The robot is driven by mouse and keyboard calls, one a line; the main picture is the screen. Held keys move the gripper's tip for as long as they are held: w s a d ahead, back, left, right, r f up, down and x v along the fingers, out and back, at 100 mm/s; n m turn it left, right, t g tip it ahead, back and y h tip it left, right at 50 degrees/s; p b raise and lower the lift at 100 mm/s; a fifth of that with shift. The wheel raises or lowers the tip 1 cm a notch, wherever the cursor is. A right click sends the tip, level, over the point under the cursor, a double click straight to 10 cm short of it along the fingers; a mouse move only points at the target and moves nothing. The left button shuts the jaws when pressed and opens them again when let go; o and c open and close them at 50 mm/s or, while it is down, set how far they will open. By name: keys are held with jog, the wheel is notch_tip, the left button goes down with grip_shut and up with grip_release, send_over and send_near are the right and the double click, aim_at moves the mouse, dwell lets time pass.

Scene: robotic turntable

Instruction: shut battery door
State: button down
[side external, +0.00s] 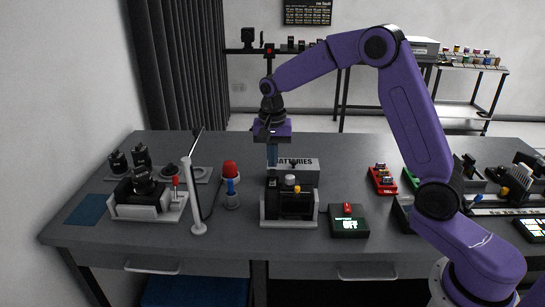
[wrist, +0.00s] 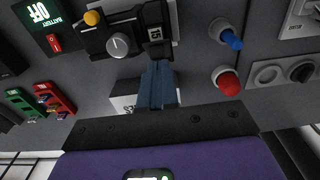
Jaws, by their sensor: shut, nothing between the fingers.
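A box labelled BATTERIES (side external: 295,166) stands on the table behind a black device on a white base (side external: 289,221). The device also shows in the wrist view (wrist: 122,43), with a grey knob and a yellow button. A battery door cannot be made out clearly in either view. My gripper (side external: 272,163) is shut and empty, pointing down at the left end of the BATTERIES box, behind the device. In the wrist view its blue fingers (wrist: 157,90) are together, just short of the device and overlapping part of the pale box. Whether they touch anything cannot be told.
A dark box with a green OFF display and red switch (side external: 348,220) stands right of the device. Bare tabletop (side external: 240,262) lies in front.

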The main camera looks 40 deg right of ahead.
aim_at(272, 174)
jog(key=shift+s+a+f+t+h, duration=0.2)
jog(key=shift+s+a+t+h, duration=0.35)
jog(key=shift+t+h, duration=0.15)
dwell(0.4)
jog(key=shift+s+a+f+t+h, duration=0.5)
jog(key=shift+s+a+t+h, duration=0.1)
jog(key=shift+t+h, duration=0.3)
jog(key=shift+s+a+f, duration=0.7)
jog(key=shift+a+f, duration=0.05)
jog(key=shift+f, duration=0.2)
jog(key=shift+w+d, duration=0.1)
jog(key=shift+d, duration=0.05)
